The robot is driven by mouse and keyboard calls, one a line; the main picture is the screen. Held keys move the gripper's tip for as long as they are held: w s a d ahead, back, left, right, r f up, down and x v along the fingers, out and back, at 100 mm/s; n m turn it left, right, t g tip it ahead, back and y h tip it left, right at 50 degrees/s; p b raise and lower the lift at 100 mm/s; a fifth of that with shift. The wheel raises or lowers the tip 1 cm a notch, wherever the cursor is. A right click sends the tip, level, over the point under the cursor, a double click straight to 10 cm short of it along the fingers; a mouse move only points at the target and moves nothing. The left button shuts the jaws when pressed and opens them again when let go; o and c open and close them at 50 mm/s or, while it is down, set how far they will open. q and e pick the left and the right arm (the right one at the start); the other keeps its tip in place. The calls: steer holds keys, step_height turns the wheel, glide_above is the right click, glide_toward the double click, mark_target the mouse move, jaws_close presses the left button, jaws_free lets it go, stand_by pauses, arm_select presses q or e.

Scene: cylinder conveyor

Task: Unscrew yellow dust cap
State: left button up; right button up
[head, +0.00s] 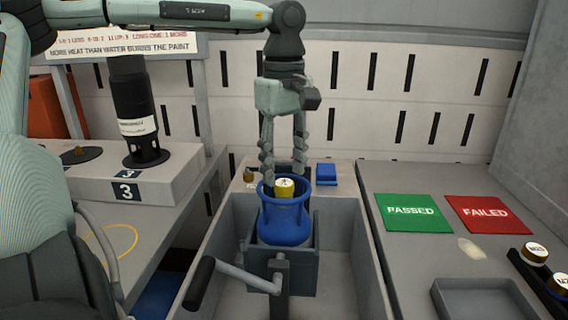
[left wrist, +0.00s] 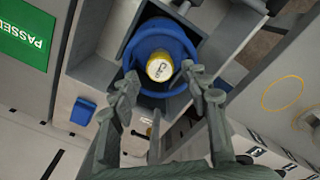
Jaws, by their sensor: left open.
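The yellow dust cap (head: 284,187) sits on top of a blue cylinder (head: 284,222), inside its raised blue collar. The cylinder stands upright in a grey holder in the trough. In the left wrist view the cap (left wrist: 160,68) shows a pale marked top within the blue ring (left wrist: 183,47). My left gripper (head: 284,172) points down from above, its fingers open, close to the collar and the cap. In the left wrist view its fingertips (left wrist: 158,84) are apart, with the cap beyond and between them; I cannot tell whether they touch the collar. My right gripper is in neither view.
A crank handle (head: 235,278) projects in front of the holder. Grey trough walls (head: 357,265) flank the cylinder. To the right lie a green PASSED pad (head: 413,213) and a red FAILED pad (head: 490,214). A black post (head: 133,115) stands at left.

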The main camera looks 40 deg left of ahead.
arm_select(q)
steer(key=m, duration=0.4)
steer(key=shift+m, duration=0.9)
steer(key=m, duration=0.3)
steer(key=shift+m, duration=1.5)
steer(key=shift+m, duration=0.6)
steer(key=m, duration=0.4)
steer(key=shift+m, duration=0.4)
